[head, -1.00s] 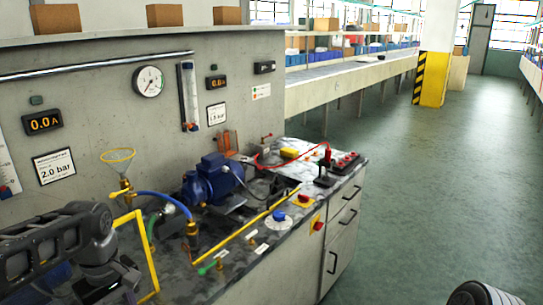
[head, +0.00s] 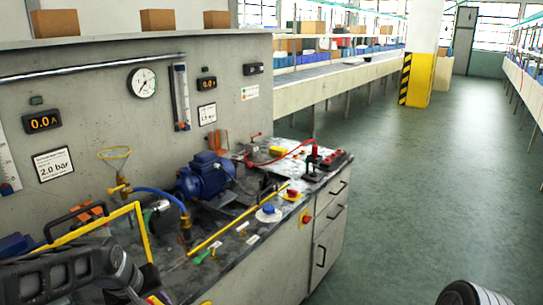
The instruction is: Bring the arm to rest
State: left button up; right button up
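My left arm (head: 70,272) shows at the lower left, low in front of the bench's near end. Its gripper cannot be made out. A pale rounded part of my own body shows at the bottom right edge; no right gripper is seen.
A gauge (head: 143,82), flow tubes and small displays are on the grey back panel (head: 105,100). A blue-white knob (head: 268,210) and a red button (head: 306,219) are near the front edge. Green floor (head: 420,200) is open to the right. A yellow pillar (head: 420,78) stands behind.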

pick_arm(q)
jog(key=s+d+f+m+h, duration=0.1)
jog(key=s+d+f+m, duration=0.1)
jog(key=d+f, duration=0.6)
jog(key=s+d+f+m+h, duration=0.15)
jog(key=d+f, duration=0.35)
jog(key=f, duration=0.6)
jog(key=s+d+f+g, duration=0.1)
jog(key=s+d+f, duration=0.1)
jog(key=s+f, duration=0.2)
jog(key=s+d+f+g+p, duration=0.1)
jog(key=s+d+f, duration=0.2)
jog(key=s, duration=0.6)
jog(key=s+d+f+m+g, duration=0.1)
jog(key=s+d+f, duration=0.1)
jog(key=s+f, duration=0.3)
jog(key=shift+s+d+f+g+p, duration=0.15)
jog(key=shift+s+g+p, duration=0.25)
jog(key=shift+s, duration=0.85)
jog(key=shift+h, duration=0.25)
